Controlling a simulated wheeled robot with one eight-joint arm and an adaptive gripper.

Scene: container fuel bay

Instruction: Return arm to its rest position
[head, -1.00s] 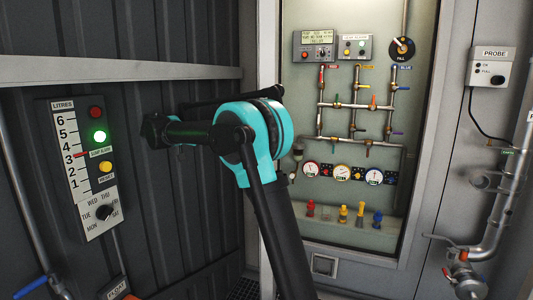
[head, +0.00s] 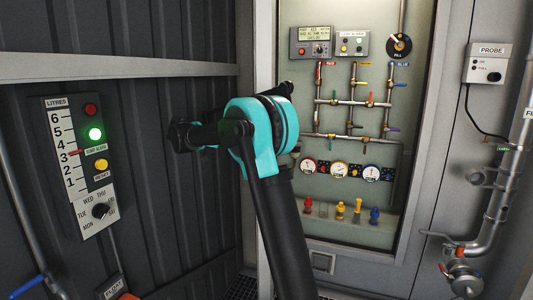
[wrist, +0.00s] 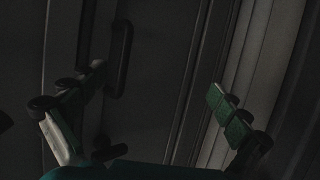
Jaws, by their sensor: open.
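My arm stands in the middle of the head view, with a teal joint (head: 262,130) raised in front of the left edge of the valve cabinet. My dark forearm link reaches left from it, before the ribbed wall. My gripper (wrist: 150,108) shows in the wrist view with its two fingers wide apart. One finger is at the left and the green-padded one at the right. Nothing is between them. I cannot make out the gripper's fingers in the head view.
The lit cabinet (head: 419,130) holds valves and gauges. A LITRES panel (head: 80,160) hangs on the ribbed wall at left. A PROBE box (head: 486,65) and a pipe (head: 502,195) are at right. A dark bar handle (wrist: 120,58) shows in the wrist view.

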